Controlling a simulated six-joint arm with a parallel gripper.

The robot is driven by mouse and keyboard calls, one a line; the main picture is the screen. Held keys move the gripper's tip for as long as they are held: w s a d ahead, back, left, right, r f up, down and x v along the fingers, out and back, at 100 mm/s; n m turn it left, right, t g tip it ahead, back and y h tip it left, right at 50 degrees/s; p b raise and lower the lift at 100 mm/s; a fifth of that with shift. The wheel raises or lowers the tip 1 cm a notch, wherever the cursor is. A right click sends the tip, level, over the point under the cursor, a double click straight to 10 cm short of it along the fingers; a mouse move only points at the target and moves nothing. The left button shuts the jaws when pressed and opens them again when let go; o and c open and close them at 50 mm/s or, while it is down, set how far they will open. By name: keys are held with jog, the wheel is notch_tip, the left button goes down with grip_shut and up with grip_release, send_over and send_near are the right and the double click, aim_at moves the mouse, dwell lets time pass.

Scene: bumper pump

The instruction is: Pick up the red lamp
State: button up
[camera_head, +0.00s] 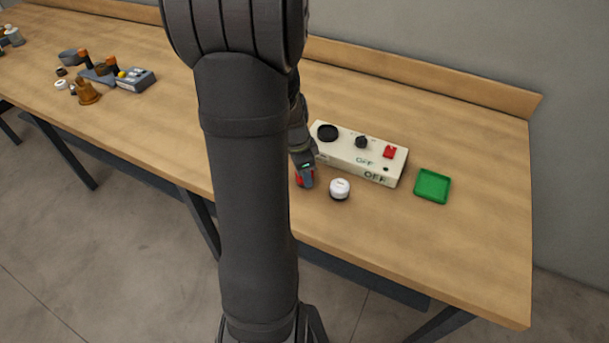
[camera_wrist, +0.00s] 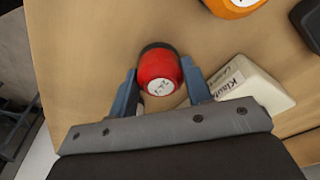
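The red lamp (camera_wrist: 160,70) is a rounded red cap with a dark base and a white label. In the wrist view it stands between the two fingers of my gripper (camera_wrist: 159,78), which look open, with a narrow gap on each side. In the head view the red lamp (camera_head: 300,181) shows only in part at my gripper (camera_head: 305,172), left of the control box. My arm and gripper hide the rest of it. I cannot tell whether either finger touches it.
A white-capped lamp (camera_head: 340,187) stands just right of my gripper. Behind it is a cream control box (camera_head: 340,152) with knobs and a red switch. A green tray (camera_head: 433,186) lies to the right. An orange round thing (camera_wrist: 236,5) shows in the wrist view. Several items sit far left.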

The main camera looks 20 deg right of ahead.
jog(key=c, duration=0.3)
jog(key=shift+r, duration=0.1)
